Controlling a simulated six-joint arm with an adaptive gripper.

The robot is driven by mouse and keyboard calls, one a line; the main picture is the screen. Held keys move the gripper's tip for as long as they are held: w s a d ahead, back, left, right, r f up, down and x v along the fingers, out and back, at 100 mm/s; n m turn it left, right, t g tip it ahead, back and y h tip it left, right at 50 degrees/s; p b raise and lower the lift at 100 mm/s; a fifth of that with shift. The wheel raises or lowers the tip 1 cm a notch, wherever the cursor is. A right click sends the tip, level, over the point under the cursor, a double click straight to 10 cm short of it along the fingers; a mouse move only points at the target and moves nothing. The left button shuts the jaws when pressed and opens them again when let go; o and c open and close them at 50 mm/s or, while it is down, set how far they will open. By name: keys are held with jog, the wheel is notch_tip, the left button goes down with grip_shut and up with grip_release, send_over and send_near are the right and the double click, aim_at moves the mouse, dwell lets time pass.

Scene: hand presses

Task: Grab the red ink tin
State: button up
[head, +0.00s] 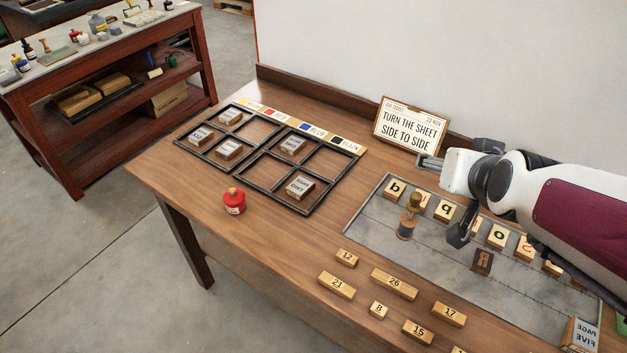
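The red ink tin (234,205) stands upright on the wooden table near its front left edge, just in front of the black-framed grid. My gripper (441,199) is at the right, above the grey metal slab. Its two fingers are spread wide apart with nothing held between them. It is well to the right of the tin and not touching it.
The black grid (243,152) holds several labelled blocks. Numbered wooden blocks (394,284) lie at the front. A wood-handled tool (408,217) and letter blocks stand on the grey slab (380,226). A sign (410,124) stands at the back. The table left of the tin is clear.

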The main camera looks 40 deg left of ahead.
jog(key=w+a+f+n+y, duration=0.1)
jog(key=w+a+f+y, duration=0.2)
jog(key=a, duration=1.1)
jog(key=n+t+y, duration=0.2)
send_over(232, 206)
jog(key=w+d, duration=0.7)
jog(key=d, duration=0.2)
notch_tip(232, 206, down, 16)
jog(key=s+a+f, duration=0.1)
jog(key=s+f, duration=0.2)
jog(key=s+a+f+n+t+y, duration=0.1)
jog(key=s+a+f, duration=0.1)
jog(key=s+f, duration=0.1)
jog(key=s+a+f+n+y, duration=0.1)
jog(key=s+a+f, duration=0.1)
jog(key=s+f, duration=0.1)
jog(key=shift+s+a+f, duration=0.15)
jog(key=shift+s+f, duration=0.05)
jog(key=shift+s, duration=0.25)
jog(key=shift+s+a+f, duration=0.1)
jog(key=shift+s+f, duration=0.05)
jog(key=shift+s, duration=0.3)
jog(key=shift+w, duration=0.1)
jog(key=shift+x, duration=1.3)
